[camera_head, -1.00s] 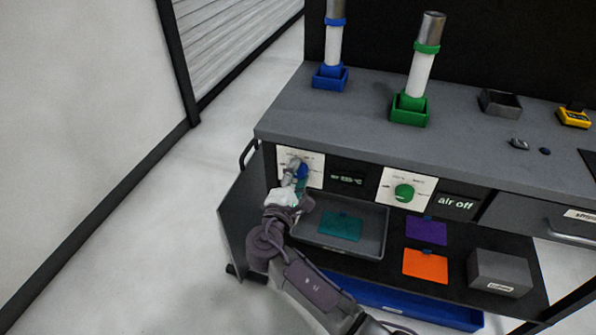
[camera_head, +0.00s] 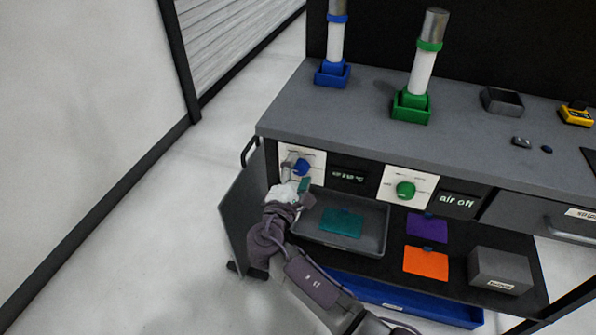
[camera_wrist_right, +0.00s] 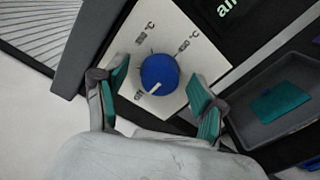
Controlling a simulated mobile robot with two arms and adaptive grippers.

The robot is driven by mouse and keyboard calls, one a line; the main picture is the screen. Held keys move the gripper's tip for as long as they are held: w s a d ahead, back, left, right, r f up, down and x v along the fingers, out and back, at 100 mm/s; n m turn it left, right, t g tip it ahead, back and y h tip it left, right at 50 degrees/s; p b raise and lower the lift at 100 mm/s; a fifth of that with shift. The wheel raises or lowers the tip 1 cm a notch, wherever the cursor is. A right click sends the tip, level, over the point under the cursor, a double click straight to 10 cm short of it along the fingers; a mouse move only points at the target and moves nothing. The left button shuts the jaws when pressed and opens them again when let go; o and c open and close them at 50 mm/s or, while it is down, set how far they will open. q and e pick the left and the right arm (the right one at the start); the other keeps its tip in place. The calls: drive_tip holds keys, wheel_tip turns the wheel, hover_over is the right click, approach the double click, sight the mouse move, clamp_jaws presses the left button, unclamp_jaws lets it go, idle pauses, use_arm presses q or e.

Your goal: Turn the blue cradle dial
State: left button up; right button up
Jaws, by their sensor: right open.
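The blue cradle dial (camera_head: 301,167) is a round blue knob on a white panel at the left end of the bench front. In the right wrist view the dial (camera_wrist_right: 160,70) has a white pointer line towards the lower left, beside a small label there. My right gripper (camera_head: 296,178) is open just in front of the panel. In the wrist view its teal-padded fingers (camera_wrist_right: 158,82) stand apart on either side of the dial, with visible gaps. Contact with the panel cannot be told. My left gripper is not in view.
A black display (camera_head: 347,177) with blurred text is right of the blue dial. A green dial (camera_head: 405,190) and a display reading "air off" (camera_head: 457,202) are farther right. A grey tray (camera_head: 375,225) lies below. An open cabinet door (camera_head: 243,212) stands at the left.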

drive_tip(key=v, duration=0.7)
drive_tip(key=shift+s, duration=0.2)
